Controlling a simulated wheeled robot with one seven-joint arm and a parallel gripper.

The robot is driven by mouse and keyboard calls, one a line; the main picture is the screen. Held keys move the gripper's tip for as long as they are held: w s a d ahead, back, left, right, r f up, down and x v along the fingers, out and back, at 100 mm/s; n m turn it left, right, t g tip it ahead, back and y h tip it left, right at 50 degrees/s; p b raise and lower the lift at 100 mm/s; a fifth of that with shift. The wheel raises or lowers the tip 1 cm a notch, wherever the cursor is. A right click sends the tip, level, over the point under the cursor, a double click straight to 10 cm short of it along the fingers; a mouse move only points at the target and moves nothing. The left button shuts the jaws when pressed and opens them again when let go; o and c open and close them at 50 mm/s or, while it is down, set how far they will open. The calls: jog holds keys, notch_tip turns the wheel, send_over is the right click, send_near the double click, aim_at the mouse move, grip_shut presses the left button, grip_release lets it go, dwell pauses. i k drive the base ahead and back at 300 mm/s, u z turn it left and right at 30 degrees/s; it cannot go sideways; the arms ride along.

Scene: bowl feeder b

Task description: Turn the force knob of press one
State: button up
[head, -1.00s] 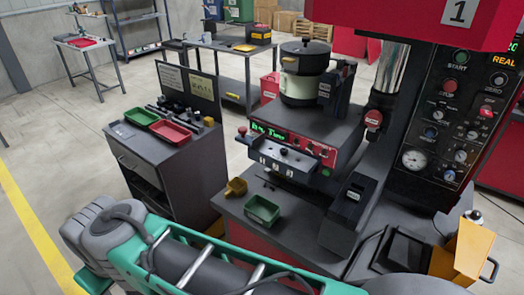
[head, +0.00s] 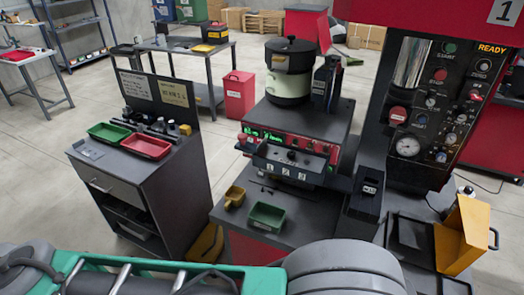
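Press one (head: 430,14) stands at the right, with a red head and a "1" sign at its top corner. Its black control panel (head: 402,172) faces me. It carries a green START button (head: 450,48), a red STOP button (head: 439,75), a round white gauge (head: 407,146), a lit READY display (head: 491,48) and several small knobs (head: 450,138). The knob labels are too small to read, so I cannot tell which is the force knob. My gripper is out of view; only teal and grey links of my arm show along the bottom edge.
A bowl feeder (head: 290,85) stands on a black box left of the press. A green bin (head: 267,217) and a yellow scoop (head: 234,196) lie on the bench before it.

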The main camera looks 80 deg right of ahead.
aim_at(461, 116)
jog(key=i, duration=0.25)
jog(key=z, duration=3.15)
jog(key=i, duration=0.45)
jog(key=z, duration=0.05)
jog(key=k, duration=0.95)
jog(key=z, duration=1.8)
jog(key=i, duration=1)
jog(key=u, duration=0.65)
